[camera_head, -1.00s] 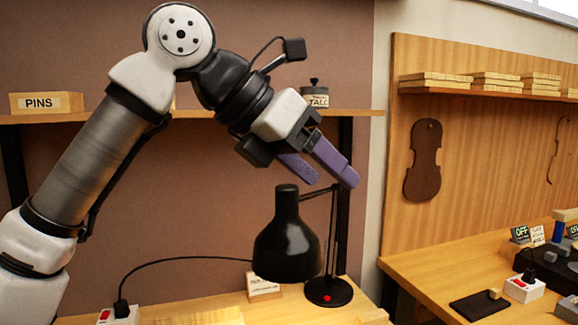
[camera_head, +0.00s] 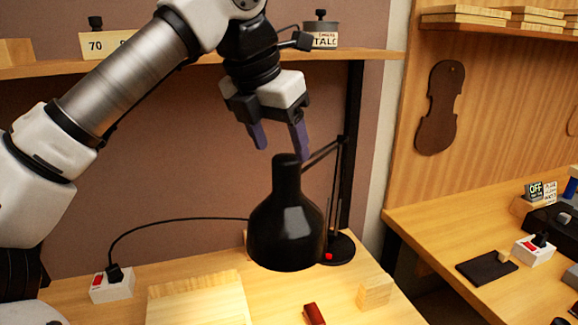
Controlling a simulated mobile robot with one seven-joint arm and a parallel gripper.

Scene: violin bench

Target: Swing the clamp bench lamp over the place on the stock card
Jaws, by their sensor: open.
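The black bench lamp (camera_head: 286,225) has a bell-shaped shade hanging over the bench. Its thin jointed arm (camera_head: 336,165) rises behind it, from a round base (camera_head: 338,248) with a red button. My gripper (camera_head: 279,153) is open and empty. I cannot make out the stock card for certain. A small card behind the shade is mostly hidden.
A pale wooden board (camera_head: 200,300), a dark red block (camera_head: 314,313) and a pale wood block (camera_head: 375,292) lie on the bench. The lamp cord runs left to a socket box (camera_head: 112,285). A shelf (camera_head: 190,62) with a talc tin (camera_head: 320,32) spans behind my arm.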

